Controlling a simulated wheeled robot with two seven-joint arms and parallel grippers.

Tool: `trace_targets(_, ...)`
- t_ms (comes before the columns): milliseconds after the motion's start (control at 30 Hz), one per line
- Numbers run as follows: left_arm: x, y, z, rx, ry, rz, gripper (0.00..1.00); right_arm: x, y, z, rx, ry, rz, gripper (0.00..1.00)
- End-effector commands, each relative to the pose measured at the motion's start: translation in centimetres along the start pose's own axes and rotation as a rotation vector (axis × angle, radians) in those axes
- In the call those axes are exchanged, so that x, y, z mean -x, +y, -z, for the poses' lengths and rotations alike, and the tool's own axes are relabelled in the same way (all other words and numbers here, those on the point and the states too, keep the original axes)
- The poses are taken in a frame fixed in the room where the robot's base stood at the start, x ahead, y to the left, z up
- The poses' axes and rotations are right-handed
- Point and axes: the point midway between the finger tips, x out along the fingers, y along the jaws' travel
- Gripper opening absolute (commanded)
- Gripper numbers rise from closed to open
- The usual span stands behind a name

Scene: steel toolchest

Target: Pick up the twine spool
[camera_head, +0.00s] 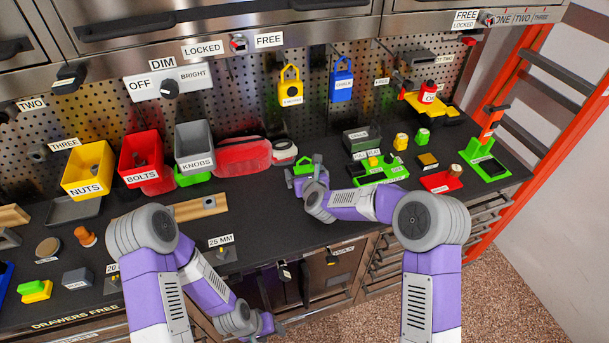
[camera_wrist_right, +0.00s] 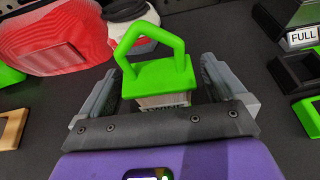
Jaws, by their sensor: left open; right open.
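My right gripper (camera_head: 303,181) is over the counter beside a small block with a green looped handle (camera_head: 303,165). In the right wrist view the open jaws (camera_wrist_right: 158,72) stand on either side of this green handle (camera_wrist_right: 160,78), with gaps visible. My left gripper (camera_head: 268,326) is low, in front of the drawers, away from the counter items.
A red ribbed object (camera_wrist_right: 45,38) lies left of the jaws. Bins of nuts (camera_head: 88,185), bolts (camera_head: 145,176) and knobs (camera_head: 196,163) stand at the left rear. A green tray (camera_head: 382,178) lies just right of my right gripper. Cabinets overhang the back.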

Motion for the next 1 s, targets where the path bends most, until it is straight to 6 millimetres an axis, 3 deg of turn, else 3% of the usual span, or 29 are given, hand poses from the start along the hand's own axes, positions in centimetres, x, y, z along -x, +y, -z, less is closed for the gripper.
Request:
trace_targets(67,0.0,0.0,0.0,0.000,0.000,0.000,0.52,0.0,0.0,0.0,0.000,0.000,0.000,0.98)
trace_targets(467,0.0,0.0,0.0,0.000,0.000,0.000,0.52,0.0,0.0,0.0,0.000,0.000,0.000,0.39)
trace_targets(767,0.1,0.0,0.0,0.000,0.000,0.000,0.52,0.3,0.0,-0.7,0.001,-0.003,0.001,0.39)
trace_targets(1000,0.7,0.3,0.0,0.000,0.000,0.000,0.52,2.1,0.1,-5.0,-0.001,-0.006,0.000,0.39)
